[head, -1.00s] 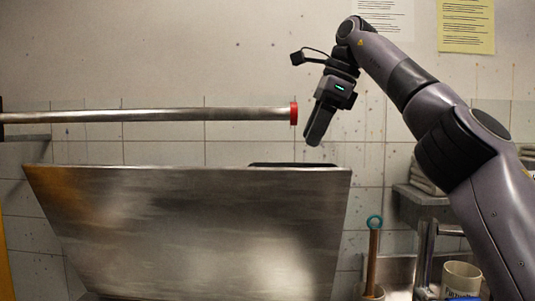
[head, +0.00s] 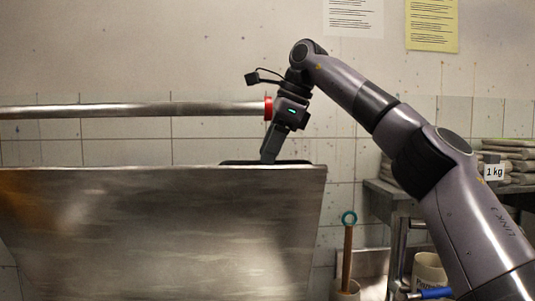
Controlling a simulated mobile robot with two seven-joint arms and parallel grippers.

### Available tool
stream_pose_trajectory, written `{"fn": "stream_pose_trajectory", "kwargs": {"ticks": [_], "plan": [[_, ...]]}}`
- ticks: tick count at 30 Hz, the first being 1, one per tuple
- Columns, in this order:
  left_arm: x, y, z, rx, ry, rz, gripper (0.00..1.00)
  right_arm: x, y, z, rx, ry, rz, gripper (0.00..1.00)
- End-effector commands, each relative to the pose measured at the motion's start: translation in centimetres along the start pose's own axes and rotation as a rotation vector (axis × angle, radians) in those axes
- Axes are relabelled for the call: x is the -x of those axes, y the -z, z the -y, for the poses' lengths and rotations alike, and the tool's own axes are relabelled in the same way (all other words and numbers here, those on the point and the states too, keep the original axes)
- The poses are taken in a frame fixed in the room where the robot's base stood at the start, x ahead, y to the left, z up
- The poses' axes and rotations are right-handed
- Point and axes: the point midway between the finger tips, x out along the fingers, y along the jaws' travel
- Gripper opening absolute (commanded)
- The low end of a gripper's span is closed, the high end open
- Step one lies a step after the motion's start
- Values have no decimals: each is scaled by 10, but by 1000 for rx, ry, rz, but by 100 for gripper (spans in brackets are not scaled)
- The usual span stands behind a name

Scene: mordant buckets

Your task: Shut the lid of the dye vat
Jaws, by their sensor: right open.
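A large brushed-steel panel (head: 165,230), which looks like the raised lid of the dye vat, fills the lower left of the head view. A dark strip (head: 235,163), perhaps its handle, shows along the right part of its top edge. My right gripper (head: 268,158) points down at this strip, its fingertips at or just above it; I cannot tell whether they touch. It is open, though the gap between the fingers is hard to see. The vat's opening is hidden. My left gripper is not in view.
A horizontal steel pipe with a red end (head: 268,107) runs along the wall, close to my right gripper. At right are a metal shelf (head: 385,192) with stacked sacks (head: 515,160), a wooden-handled tool with a teal ring (head: 348,245), and a white bucket (head: 430,272).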

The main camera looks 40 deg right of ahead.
Motion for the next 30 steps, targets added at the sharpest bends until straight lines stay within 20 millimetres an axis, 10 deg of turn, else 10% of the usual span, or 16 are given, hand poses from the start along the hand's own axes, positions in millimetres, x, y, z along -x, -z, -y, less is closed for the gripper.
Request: {"fn": "stream_pose_trajectory", "kwargs": {"ticks": [14,18,30], "plan": [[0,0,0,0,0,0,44,-12,0,0,0,1,1,44],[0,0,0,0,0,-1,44,-12,0,0,0,1,1,2],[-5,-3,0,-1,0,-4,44,-17,-3,-2,7,12,0,0]]}}
